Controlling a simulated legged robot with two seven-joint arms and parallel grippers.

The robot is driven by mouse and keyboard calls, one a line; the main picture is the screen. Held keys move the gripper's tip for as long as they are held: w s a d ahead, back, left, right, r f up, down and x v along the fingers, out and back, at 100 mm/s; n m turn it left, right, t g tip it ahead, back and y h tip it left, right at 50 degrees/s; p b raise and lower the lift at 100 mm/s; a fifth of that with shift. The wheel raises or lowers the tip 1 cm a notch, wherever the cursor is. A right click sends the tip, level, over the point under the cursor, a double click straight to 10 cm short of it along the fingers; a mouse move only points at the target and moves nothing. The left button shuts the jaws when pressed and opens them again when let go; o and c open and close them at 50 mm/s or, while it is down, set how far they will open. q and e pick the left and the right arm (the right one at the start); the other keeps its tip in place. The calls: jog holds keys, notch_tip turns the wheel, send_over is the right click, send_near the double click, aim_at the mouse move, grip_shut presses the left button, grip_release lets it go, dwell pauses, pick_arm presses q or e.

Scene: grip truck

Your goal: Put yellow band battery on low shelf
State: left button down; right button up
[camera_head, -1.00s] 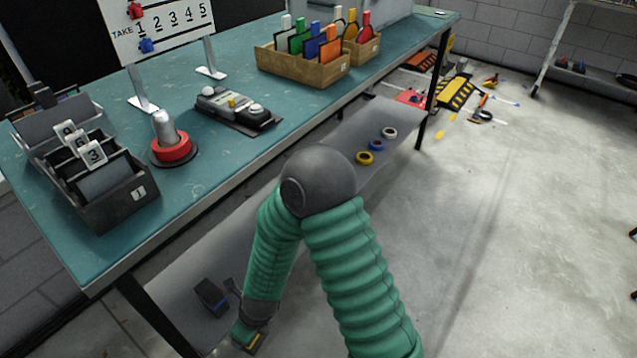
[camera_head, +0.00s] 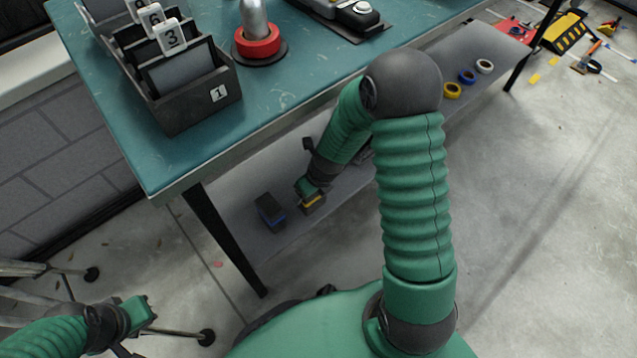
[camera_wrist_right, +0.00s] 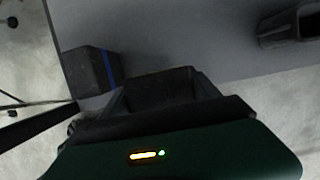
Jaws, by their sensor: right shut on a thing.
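The yellow band battery (camera_head: 313,204) is a dark block with a yellow stripe. My right gripper (camera_head: 306,188) is shut on it, at the near end of the grey low shelf (camera_head: 352,188). In the right wrist view the dark block (camera_wrist_right: 160,90) sits between the fingers, over the shelf surface (camera_wrist_right: 190,40); its stripe is hidden there. I cannot tell whether it touches the shelf. A blue band battery (camera_head: 268,212) stands on the shelf just left of it, also in the wrist view (camera_wrist_right: 92,70). My left gripper (camera_head: 140,314) is at lower left, apart from the shelf; its jaws are unclear.
The teal table top (camera_head: 200,160) overhangs the shelf, with a leg (camera_head: 222,238) at the near corner. Yellow (camera_head: 452,91), blue (camera_head: 467,76) and white (camera_head: 484,66) tape rolls lie farther along the shelf. A dark object (camera_wrist_right: 288,25) lies on the shelf at right in the wrist view.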

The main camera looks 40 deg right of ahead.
jog(key=d, duration=0.1)
jog(key=w+d, duration=0.1)
jog(key=w+d+b, duration=0.1)
jog(key=shift+d+f, duration=0.25)
jog(key=shift+f, duration=0.15)
notch_tip(320, 180, down, 4)
jog(key=b, duration=0.3)
jog(key=shift+r, duration=0.45)
jog(key=shift+c, duration=0.6)
jog(key=o, duration=2)
jog(key=shift+f, duration=0.1)
